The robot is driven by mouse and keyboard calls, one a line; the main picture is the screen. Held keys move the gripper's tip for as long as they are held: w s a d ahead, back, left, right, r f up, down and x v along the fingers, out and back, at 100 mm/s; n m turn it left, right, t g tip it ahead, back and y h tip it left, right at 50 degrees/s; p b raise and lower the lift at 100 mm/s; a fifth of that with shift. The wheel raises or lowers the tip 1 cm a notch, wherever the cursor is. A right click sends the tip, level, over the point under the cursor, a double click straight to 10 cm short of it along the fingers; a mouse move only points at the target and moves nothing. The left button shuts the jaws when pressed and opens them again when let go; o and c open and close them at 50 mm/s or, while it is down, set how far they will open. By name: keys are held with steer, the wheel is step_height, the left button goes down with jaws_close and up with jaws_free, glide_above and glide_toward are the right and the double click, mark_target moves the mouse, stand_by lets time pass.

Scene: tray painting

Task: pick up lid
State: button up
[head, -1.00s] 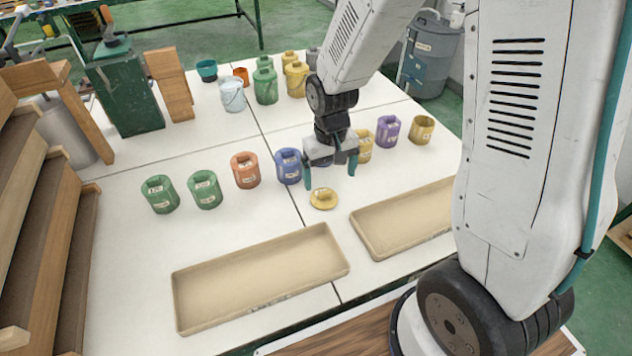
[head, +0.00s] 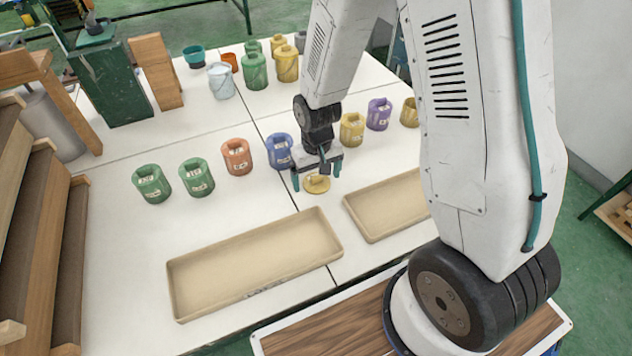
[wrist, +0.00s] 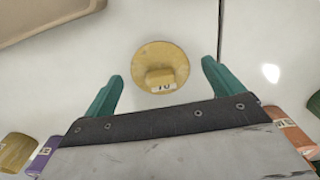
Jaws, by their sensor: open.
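The yellow round lid (head: 316,184) with a raised handle lies flat on the white table, behind the gap between the two beige trays. In the wrist view the lid (wrist: 160,58) shows a small white label on its handle. My gripper (head: 317,182) is open and empty, just above the lid. In the wrist view its two teal fingers (wrist: 160,78) stand on either side of the lid's near part, and the lid lies slightly beyond the fingertips. I cannot tell the exact height between them.
Two beige trays, a left one (head: 172,285) and a right one (head: 372,238), lie in front. A blue pot (head: 279,152) and yellow pot (head: 352,130) stand close behind my gripper. Orange (head: 237,158) and green (head: 196,178) pots stand left. The table's left front is bare.

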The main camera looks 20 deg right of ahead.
steer(key=c, duration=1.1)
